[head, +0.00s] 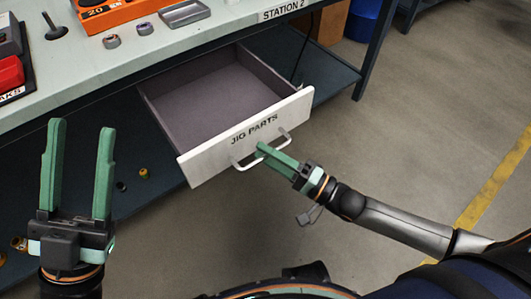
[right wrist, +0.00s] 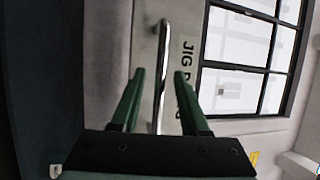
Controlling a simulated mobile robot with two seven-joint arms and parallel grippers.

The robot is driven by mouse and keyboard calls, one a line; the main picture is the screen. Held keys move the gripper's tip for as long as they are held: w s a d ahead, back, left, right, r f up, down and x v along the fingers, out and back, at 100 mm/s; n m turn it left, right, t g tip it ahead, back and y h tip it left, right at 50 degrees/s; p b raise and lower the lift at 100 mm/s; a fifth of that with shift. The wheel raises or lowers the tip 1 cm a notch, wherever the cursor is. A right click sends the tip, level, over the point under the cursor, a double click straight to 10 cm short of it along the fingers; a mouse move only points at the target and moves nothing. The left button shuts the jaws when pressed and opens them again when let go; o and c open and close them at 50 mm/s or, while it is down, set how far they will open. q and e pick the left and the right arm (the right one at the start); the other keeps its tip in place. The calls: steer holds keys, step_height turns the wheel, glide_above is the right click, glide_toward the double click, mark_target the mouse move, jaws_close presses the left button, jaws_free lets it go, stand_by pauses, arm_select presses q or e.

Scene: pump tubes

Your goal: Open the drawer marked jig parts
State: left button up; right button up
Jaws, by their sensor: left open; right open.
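The drawer (head: 245,136) marked JIG PARTS is pulled out from under the bench, and its grey inside looks empty. My right gripper (head: 260,148) is at the handle in the head view. In the right wrist view its two green fingers (right wrist: 160,85) are apart, with the handle (right wrist: 162,75) running between them, and I see a gap on each side. My left gripper (head: 82,125) is open and empty at the lower left, fingers pointing up, apart from the drawer.
The bench top (head: 165,45) marked STATION 2 holds an orange bin (head: 107,12), a small grey tray (head: 183,13) and a red item (head: 10,72). A lower shelf (head: 315,60) runs beneath. Small brass parts (head: 143,174) lie below the bench. The floor (head: 430,100) at right is clear.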

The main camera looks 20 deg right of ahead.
jaws_close()
stand_by(1.4)
